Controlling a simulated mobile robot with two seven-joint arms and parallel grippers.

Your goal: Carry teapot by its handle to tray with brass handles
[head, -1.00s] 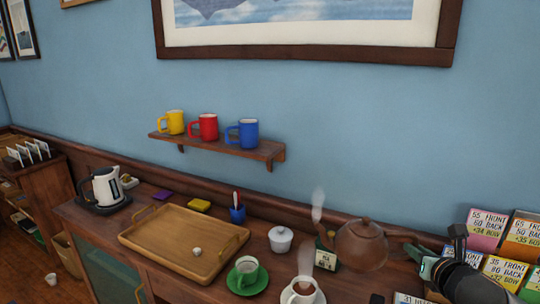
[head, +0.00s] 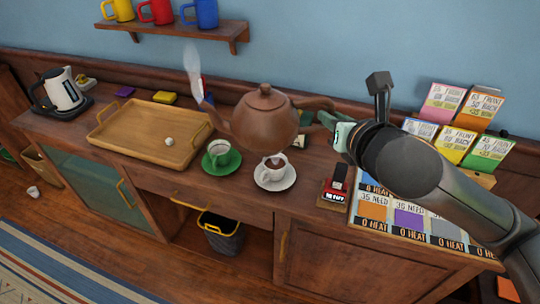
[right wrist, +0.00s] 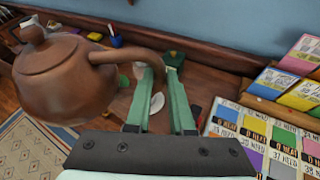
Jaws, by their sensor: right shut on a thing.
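The brown teapot (head: 264,121) is held above the sideboard, roughly upright, with steam at its spout. My right gripper (head: 328,120) is shut on the teapot's handle, to the right of its body. In the right wrist view the teapot (right wrist: 62,78) is at the left, and its handle reaches to the green fingers of my right gripper (right wrist: 162,82). The wooden tray with brass handles (head: 140,146) lies on the sideboard to the left, with a small white round thing (head: 169,141) on it. My left gripper is not in view.
A kettle (head: 60,92) stands left of the tray. Card racks (head: 455,125) and a card board (head: 408,218) are at the right. A mug shelf (head: 175,32) is above.

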